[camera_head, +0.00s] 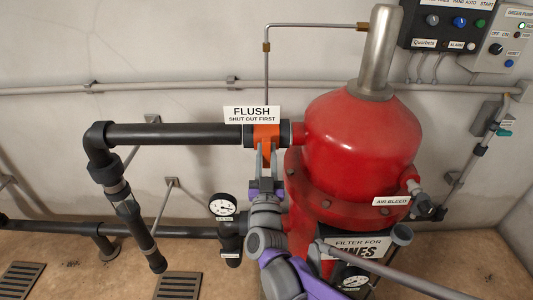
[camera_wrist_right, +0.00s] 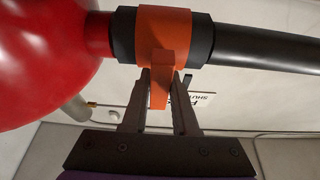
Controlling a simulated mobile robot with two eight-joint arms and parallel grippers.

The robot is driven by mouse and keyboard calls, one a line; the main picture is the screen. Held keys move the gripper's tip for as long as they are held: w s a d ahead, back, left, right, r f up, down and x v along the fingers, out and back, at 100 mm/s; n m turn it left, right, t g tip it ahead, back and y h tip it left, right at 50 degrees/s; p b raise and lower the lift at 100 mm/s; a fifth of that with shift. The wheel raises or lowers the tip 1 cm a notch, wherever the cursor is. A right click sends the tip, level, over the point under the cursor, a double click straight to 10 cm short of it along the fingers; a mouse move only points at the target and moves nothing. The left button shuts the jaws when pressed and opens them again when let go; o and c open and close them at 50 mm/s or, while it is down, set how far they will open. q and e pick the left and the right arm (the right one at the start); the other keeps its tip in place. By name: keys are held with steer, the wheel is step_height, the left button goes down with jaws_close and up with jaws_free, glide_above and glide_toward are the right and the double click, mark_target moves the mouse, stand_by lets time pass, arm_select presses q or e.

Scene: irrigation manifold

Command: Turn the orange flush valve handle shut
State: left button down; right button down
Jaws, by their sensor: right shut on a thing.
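The orange flush valve (camera_head: 266,134) sits on the black pipe at the left side of the red filter tank, under a white FLUSH sign (camera_head: 252,114). Its orange handle points down from the pipe in the head view. My right gripper (camera_head: 266,165) reaches up to it from below. In the right wrist view the valve's orange band (camera_wrist_right: 164,30) wraps the pipe, and the handle (camera_wrist_right: 160,75) lies between the fingers of my right gripper (camera_wrist_right: 160,85), which is shut on it. My left gripper is not in view.
The red filter tank (camera_head: 355,135) stands close to the right of the valve. A black pipe (camera_head: 180,134) runs left to an elbow. A pressure gauge (camera_head: 222,206) stands left of my right arm. Control boxes (camera_head: 446,25) hang at the upper right.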

steer(key=c, duration=0.7)
jaws_free()
steer(key=shift+s, duration=0.1)
steer(key=b+v, duration=0.1)
steer(key=v, duration=0.9)
steer(key=shift+s+f, duration=0.2)
steer(key=shift+s, duration=0.1)
